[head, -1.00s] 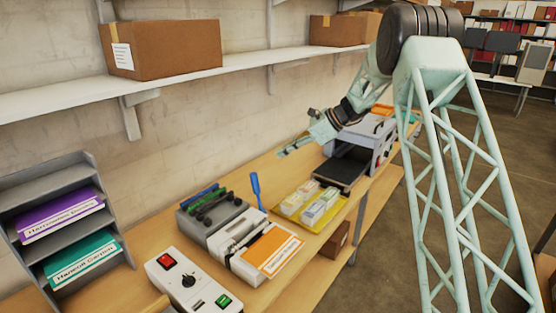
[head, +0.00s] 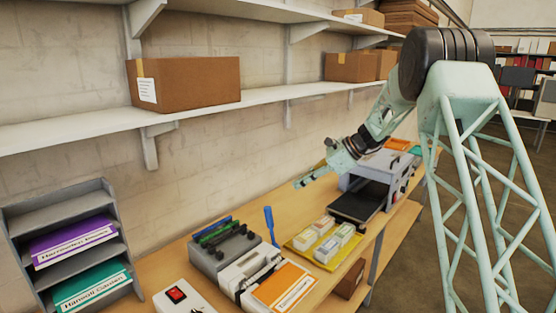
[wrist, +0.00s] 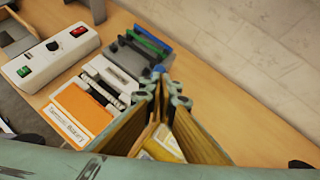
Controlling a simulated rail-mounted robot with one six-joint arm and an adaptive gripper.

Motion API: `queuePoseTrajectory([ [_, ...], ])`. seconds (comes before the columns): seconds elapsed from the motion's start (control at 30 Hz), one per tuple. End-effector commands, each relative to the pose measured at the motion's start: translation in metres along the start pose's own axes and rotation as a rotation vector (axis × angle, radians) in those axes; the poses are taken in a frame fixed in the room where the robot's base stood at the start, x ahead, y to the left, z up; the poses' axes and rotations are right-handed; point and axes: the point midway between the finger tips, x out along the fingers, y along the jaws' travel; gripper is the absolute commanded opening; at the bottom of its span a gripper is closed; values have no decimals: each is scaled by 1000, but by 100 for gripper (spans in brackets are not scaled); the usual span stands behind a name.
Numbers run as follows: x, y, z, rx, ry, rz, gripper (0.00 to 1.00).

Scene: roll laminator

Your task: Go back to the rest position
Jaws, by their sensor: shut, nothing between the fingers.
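My gripper (head: 300,183) hangs in the air above the back of the bench, left of the grey laminator (head: 370,185) and above the yellow tray (head: 337,247). Its fingers are shut with nothing between them. In the wrist view the closed fingertips (wrist: 159,75) point toward the bench and hide part of it.
A file rack (head: 65,208) is at left. A wall shelf (head: 75,136) with cardboard boxes (head: 190,83) runs behind the bench.

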Motion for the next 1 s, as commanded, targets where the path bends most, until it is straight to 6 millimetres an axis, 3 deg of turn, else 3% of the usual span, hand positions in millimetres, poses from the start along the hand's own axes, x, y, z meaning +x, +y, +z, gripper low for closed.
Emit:
queuePoseTrajectory([
  [0.47, -46, 70, 32, -214, 95, 28, 0],
  [1.0, -95, 158, 52, -459, 203, 71, 0],
])
